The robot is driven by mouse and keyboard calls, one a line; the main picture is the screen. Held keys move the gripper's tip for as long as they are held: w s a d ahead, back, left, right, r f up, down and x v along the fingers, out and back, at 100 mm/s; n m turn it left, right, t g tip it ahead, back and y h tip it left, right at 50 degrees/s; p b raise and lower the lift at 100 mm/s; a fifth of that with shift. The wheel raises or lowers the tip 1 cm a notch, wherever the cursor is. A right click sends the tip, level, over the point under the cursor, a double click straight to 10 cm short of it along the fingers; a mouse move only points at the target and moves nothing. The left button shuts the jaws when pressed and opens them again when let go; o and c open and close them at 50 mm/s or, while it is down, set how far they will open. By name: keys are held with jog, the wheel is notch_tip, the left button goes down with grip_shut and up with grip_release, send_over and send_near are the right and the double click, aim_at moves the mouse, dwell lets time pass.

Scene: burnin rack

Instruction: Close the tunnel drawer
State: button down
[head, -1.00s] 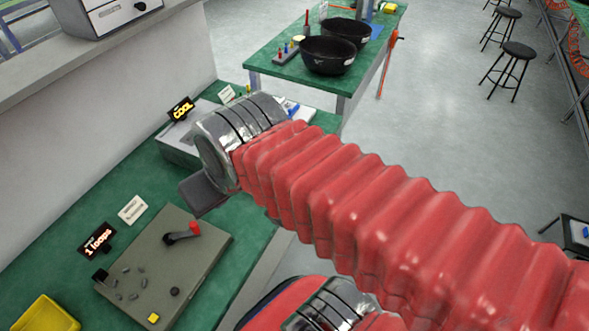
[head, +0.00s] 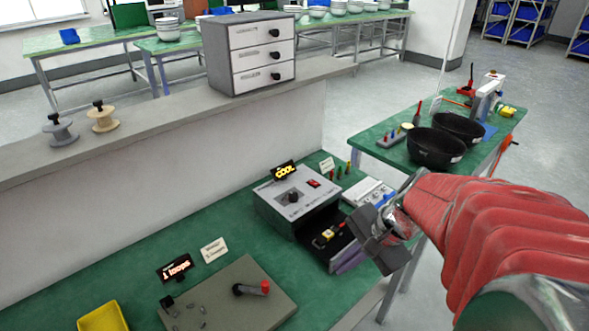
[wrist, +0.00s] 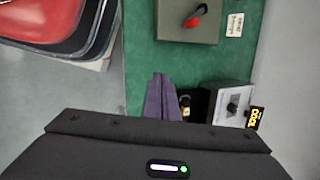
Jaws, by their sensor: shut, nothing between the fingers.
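The tunnel is a grey box (head: 290,205) with a lit COOL sign, a dark knob and a red switch, on the green bench. Its dark drawer (head: 322,252) stands pulled out at the front right, with a small yellow and dark piece (head: 326,236) inside. My gripper (head: 345,264) is shut and empty, its purple-grey fingers close by the drawer's outer end. In the wrist view, the shut fingers (wrist: 160,82) lie just left of the drawer's yellow piece (wrist: 185,101), with the grey box (wrist: 232,104) further right. I cannot tell whether the fingers touch the drawer front.
A grey panel (head: 225,295) with a red-tipped lever lies nearby on the bench, beside a yellow tray (head: 103,318). A white device (head: 368,192) is just behind my gripper. A side table holds black bowls (head: 436,148). A three-drawer cabinet (head: 250,55) stands on the ledge.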

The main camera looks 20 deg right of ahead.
jog(key=s+d+f+m+t, duration=0.2)
jog(key=d+f+m+t, duration=0.1)
jog(key=d+m, duration=0.5)
jog(key=s+d+f+m+t, duration=0.2)
jog(key=d+f+m, duration=0.3)
jog(key=d+m, duration=0.4)
jog(key=d, duration=0.3)
jog(key=shift+s+f+t, duration=0.2)
jog(key=shift+s+t, duration=0.05)
jog(key=shift+t, duration=0.15)
jog(key=shift+w, duration=0.1)
jog(key=x, duration=0.3)
jog(key=r+x, duration=0.1)
jog(key=x, duration=0.3)
jog(key=w+x, duration=0.1)
jog(key=x, duration=0.3)
jog(key=shift+w+a+r, duration=0.1)
jog(key=shift+w+a, duration=0.15)
jog(key=shift+a, duration=0.1)
jog(key=shift+w+a+r, duration=0.1)
jog(key=shift+w+a, duration=0.15)
jog(key=shift+w, duration=0.45)
jog(key=shift+w, duration=0.15)
